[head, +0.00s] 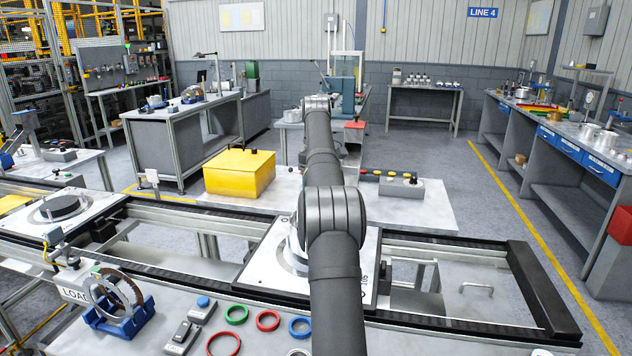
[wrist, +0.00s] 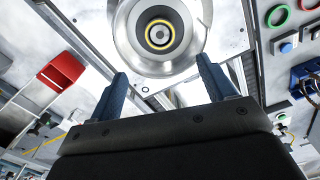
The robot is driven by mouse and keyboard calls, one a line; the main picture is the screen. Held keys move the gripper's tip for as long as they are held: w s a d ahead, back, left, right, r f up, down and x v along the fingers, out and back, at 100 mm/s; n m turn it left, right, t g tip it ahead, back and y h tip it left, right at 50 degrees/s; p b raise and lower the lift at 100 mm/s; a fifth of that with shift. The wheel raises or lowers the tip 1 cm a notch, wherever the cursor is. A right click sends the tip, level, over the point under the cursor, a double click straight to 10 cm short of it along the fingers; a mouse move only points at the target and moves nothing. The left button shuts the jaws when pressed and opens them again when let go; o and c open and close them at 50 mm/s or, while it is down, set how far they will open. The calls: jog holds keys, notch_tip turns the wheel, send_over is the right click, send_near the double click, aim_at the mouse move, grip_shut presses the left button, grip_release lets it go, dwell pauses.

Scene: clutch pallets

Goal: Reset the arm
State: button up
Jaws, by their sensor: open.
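My gripper (wrist: 163,80) shows in the wrist view with its two blue fingers wide apart and nothing between them. A round metal clutch housing (wrist: 200,15) with a yellow ring around its centre lies beyond the fingertips, apart from them. It sits on a white pallet (head: 262,269) on the conveyor. In the head view my arm covers most of the housing, and my gripper is hidden behind the arm.
A second pallet (head: 95,203) with a dark disc (head: 62,207) is at the left. A blue stand (head: 125,325) holds a toothed ring. Green (head: 236,315), red (head: 268,321) and blue (head: 300,327) rings lie in front. A yellow box (head: 239,178) and a button box (head: 401,186) stand behind the conveyor.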

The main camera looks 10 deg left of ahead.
jog(key=shift+r, duration=0.5)
notch_tip(320, 180, down, 13)
jog(key=shift+f, duration=0.15)
dwell(0.6)
jog(key=shift+r, duration=0.25)
